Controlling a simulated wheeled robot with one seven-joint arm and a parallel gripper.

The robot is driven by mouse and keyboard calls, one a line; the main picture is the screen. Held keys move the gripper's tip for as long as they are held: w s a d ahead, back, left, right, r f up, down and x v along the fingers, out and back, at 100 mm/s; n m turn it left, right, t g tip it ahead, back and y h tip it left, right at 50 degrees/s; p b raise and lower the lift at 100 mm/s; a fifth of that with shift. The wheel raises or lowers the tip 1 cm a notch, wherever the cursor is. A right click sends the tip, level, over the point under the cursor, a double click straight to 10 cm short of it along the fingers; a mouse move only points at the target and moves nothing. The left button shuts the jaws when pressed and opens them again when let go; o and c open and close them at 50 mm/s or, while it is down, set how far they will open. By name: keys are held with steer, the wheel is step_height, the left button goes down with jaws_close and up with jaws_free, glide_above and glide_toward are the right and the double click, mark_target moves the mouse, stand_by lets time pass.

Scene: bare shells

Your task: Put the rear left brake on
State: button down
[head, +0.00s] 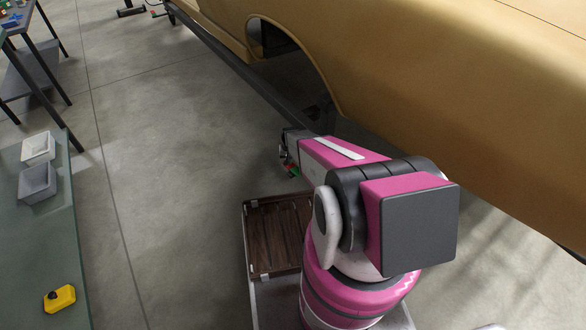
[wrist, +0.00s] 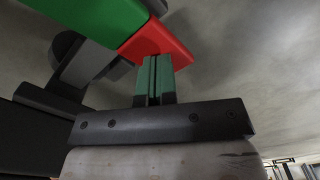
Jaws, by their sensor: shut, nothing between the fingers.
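A pedal-like part with a green half (wrist: 92,20) and a red half (wrist: 157,40) shows at the top of the wrist view, joined to dark grey metal pieces. I take it to be the brake. A small red and green patch (head: 292,170) shows beside my gripper in the head view. My gripper (wrist: 153,62) is shut and empty, its greenish fingertips overlapping the red half in the picture. I cannot tell whether they touch it. In the head view my arm hides most of the gripper and what lies beyond it.
A gold car shell (head: 430,100) fills the upper right, with a dark rail (head: 235,65) along its lower edge. A green-topped bench (head: 50,240) at left holds a white bin (head: 38,148), a grey bin (head: 37,183) and a yellow object (head: 60,299).

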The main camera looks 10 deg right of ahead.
steer(key=shift+r, duration=3.5)
